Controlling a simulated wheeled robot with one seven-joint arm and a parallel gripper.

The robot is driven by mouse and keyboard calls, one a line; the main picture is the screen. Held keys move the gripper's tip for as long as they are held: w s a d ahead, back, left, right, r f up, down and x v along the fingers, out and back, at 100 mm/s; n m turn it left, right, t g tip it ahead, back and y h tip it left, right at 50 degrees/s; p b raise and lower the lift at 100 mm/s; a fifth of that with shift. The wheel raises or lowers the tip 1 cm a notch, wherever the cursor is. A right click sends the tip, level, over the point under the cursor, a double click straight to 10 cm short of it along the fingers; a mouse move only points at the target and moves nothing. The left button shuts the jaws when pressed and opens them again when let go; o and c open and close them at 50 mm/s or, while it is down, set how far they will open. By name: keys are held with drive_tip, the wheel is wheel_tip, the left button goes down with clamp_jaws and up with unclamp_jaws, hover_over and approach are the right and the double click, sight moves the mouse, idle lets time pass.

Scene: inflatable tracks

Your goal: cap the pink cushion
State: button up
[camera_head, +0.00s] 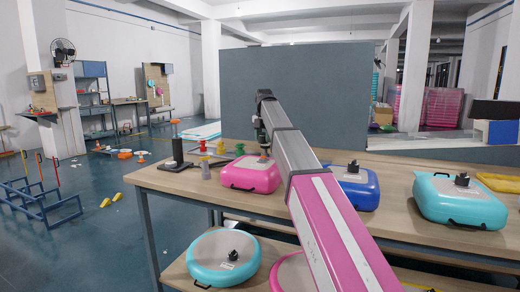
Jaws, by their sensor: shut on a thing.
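The pink cushion (249,176) lies on the wooden tabletop, left of the blue cushion. My arm reaches from the lower right up to a bent wrist, and my gripper (263,148) points down just over the top of the pink cushion. It is shut on a small dark thing that looks like the cap, right at the cushion's valve. The fingers hide most of it. I cannot tell whether the cap is seated on the valve or just above it.
A blue cushion (358,189) and a teal cushion (458,204) stand to the right, with dark fittings on top. Small coloured pieces and a black stand (178,153) are at the table's left. A teal round cushion (222,260) lies on the lower shelf.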

drive_tip(key=shift+w+r, duration=0.2)
drive_tip(key=shift+w, duration=0.35)
drive_tip(key=shift+w+r, duration=0.15)
drive_tip(key=shift+w, duration=0.35)
drive_tip(key=shift+f+n, duration=0.1)
drive_tip(key=shift+n, duration=0.2)
hover_over(263, 158)
drive_tip(key=shift+w+d+f, duration=0.1)
drive_tip(key=shift+w+f, duration=0.1)
drive_tip(key=shift+f, duration=1.25)
drive_tip(key=shift+w+d+f, duration=0.1)
drive_tip(key=shift+w+f, duration=0.05)
drive_tip(key=shift+f, duration=1.25)
drive_tip(key=shift+f, duration=2)
drive_tip(key=n, duration=0.5)
drive_tip(key=shift+a, duration=0.15)
drive_tip(key=o, duration=1)
